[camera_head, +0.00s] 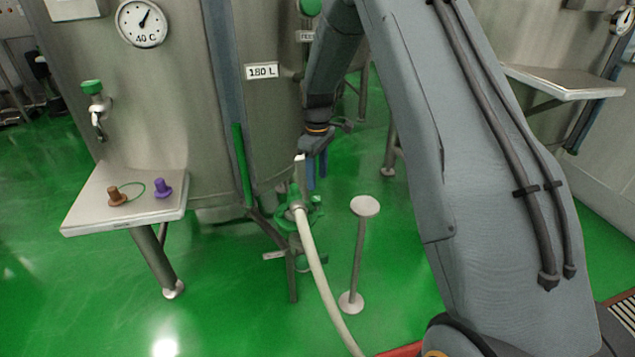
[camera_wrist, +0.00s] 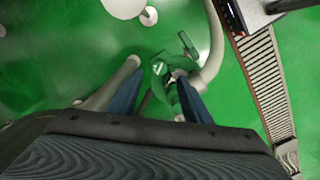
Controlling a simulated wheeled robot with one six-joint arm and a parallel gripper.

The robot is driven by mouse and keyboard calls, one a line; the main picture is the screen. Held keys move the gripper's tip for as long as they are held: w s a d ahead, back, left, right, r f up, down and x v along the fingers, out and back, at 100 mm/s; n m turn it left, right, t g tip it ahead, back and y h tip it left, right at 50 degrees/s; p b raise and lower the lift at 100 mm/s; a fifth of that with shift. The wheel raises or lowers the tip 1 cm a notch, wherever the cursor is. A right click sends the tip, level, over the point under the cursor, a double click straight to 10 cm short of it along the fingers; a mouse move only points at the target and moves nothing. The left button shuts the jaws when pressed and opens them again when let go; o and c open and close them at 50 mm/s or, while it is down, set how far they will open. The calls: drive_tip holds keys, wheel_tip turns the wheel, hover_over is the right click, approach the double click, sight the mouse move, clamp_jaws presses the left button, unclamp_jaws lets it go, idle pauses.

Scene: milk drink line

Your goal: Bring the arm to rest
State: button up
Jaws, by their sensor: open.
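My gripper (camera_head: 316,178) points down in front of the steel tank (camera_head: 275,110) marked 180 L, at the end of my grey arm. Its blue fingers are apart with nothing between them that I can make out. Just to its left and below is the green valve fitting (camera_head: 293,197), with a pale hose (camera_head: 318,265) running from it to the floor. In the wrist view my gripper (camera_wrist: 160,100) has its two blue fingers spread, and the green fitting (camera_wrist: 165,68) shows beyond and between them. Whether a finger touches the fitting or hose I cannot tell.
A steel shelf (camera_head: 85,212) at left holds a brown plug (camera_head: 116,196) and a purple plug (camera_head: 163,187). A thin stand with a round top (camera_head: 365,206) is right of the hose. Another shelf (camera_head: 565,82) is at right. Green floor is clear at lower left.

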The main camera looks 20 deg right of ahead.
drive_tip(key=s+r+m, duration=0.3)
drive_tip(key=s+r, duration=0.1)
drive_tip(key=s, duration=0.7)
drive_tip(key=s+r+m+p, duration=0.1)
drive_tip(key=s+r+m, duration=0.2)
drive_tip(key=s, duration=0.9)
drive_tip(key=s+r+m, duration=0.3)
drive_tip(key=s+r, duration=0.2)
drive_tip(key=s, duration=0.7)
drive_tip(key=shift+a, duration=0.3)
